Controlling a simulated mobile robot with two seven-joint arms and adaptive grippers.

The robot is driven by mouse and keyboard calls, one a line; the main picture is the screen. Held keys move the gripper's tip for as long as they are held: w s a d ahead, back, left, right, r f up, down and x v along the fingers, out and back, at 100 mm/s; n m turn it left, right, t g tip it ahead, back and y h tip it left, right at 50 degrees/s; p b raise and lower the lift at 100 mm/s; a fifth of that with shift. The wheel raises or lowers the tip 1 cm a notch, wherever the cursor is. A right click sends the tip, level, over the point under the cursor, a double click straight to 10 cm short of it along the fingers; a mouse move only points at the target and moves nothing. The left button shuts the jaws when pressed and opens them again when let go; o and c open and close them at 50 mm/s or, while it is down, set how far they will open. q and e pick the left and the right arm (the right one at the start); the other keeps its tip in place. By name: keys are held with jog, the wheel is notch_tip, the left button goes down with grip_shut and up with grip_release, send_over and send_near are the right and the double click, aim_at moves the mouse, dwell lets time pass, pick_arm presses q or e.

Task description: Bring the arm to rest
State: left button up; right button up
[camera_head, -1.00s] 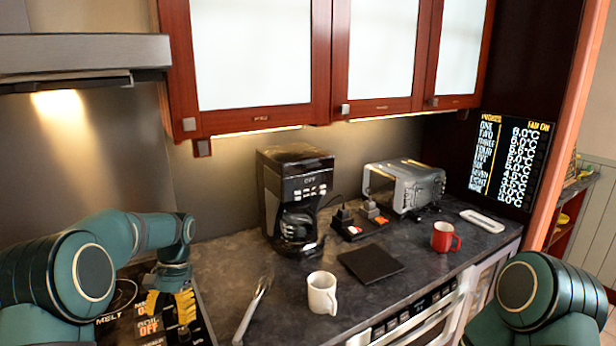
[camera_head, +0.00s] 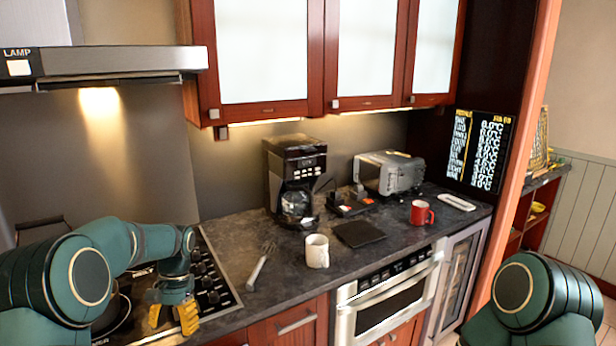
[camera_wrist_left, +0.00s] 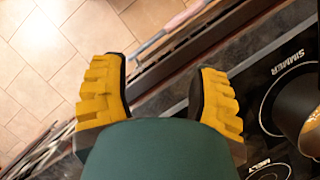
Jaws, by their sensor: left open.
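My left arm (camera_head: 140,240) comes in from the left, bent, with its left gripper (camera_head: 172,316) pointing down over the front part of the stove. The yellow fingers of the left gripper (camera_wrist_left: 157,95) are spread apart in the left wrist view, with nothing between them but the counter's edge and floor below. My right arm (camera_head: 530,300) shows only as a teal joint at the lower right; its gripper is out of view.
The stove (camera_head: 215,290) lies under my left gripper, with a pan (camera_wrist_left: 298,115) on it. The dark counter (camera_head: 225,240) holds a whisk (camera_head: 262,266), white mug (camera_head: 317,251), black coffee maker (camera_head: 292,185), dark flat square (camera_head: 358,234), red mug (camera_head: 421,213) and toaster oven (camera_head: 388,173). A microwave drawer (camera_head: 388,300) sits below.

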pick_arm(q)
jog(key=d+f+t+h, duration=0.1)
jog(key=d+f, duration=0.5)
jog(key=f, duration=0.5)
jog(key=s+d+f+n+t+h, duration=0.1)
jog(key=s+d+f+n+t, duration=0.1)
jog(key=s+d+f, duration=0.4)
jog(key=s+d+f+n+t+h, duration=0.2)
jog(key=s+d+f, duration=0.4)
jog(key=s, duration=0.7)
jog(key=shift+s+d+n+t+h+b, duration=0.3)
jog(key=shift+s+d+t+b, duration=0.15)
jog(key=shift+d, duration=0.45)
jog(key=shift+a+f, duration=0.1)
